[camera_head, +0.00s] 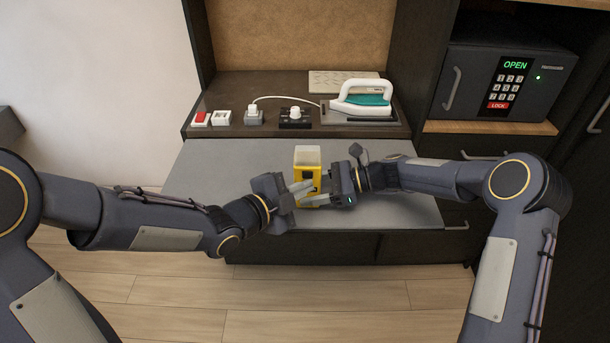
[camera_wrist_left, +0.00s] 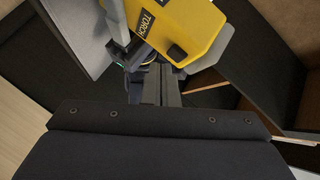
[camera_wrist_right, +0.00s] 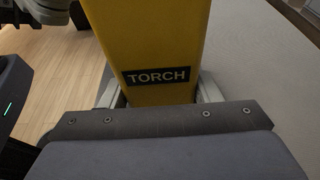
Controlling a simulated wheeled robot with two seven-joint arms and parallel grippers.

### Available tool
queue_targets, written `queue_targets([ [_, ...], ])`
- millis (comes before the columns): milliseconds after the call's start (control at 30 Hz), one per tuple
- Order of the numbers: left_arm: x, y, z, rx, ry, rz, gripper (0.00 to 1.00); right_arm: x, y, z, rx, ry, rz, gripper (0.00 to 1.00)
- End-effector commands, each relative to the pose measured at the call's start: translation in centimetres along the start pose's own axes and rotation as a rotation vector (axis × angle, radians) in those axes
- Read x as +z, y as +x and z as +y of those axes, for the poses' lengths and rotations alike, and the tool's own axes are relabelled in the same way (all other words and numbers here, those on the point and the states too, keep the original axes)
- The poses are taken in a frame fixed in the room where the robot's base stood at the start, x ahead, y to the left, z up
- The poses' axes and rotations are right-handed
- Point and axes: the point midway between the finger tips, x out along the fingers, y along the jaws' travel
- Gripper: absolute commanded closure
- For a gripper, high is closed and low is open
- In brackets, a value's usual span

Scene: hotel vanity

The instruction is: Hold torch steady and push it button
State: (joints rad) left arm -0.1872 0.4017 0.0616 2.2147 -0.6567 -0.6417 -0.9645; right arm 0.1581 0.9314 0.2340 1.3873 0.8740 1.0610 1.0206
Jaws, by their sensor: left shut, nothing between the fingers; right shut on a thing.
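The torch (camera_head: 305,169) is yellow with a pale translucent top, upright over the grey surface in front of the counter. My right gripper (camera_head: 319,199) is shut on its lower body; in the right wrist view the torch (camera_wrist_right: 148,45) stands between the two fingers, above its TORCH label. My left gripper (camera_head: 304,187) is shut and empty, its fingertips at the torch's near left side. In the left wrist view a dark button (camera_wrist_left: 176,52) shows on the yellow body close to the closed fingertips. I cannot tell whether they touch it.
The dark counter behind holds a red switch (camera_head: 200,119), a white switch (camera_head: 221,118), plugs and sockets (camera_head: 295,120), and an iron (camera_head: 362,101). A safe (camera_head: 510,75) stands at the right. The grey surface (camera_head: 210,170) is otherwise clear.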

Motion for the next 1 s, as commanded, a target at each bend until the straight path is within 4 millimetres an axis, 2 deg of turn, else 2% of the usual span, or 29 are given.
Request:
queue_targets([
  [1000,0.45,0.62,-0.48,0.0,0.0,0.0,1.0,0.03,0.01,0.0,0.0,0.0,0.0,0.56],
])
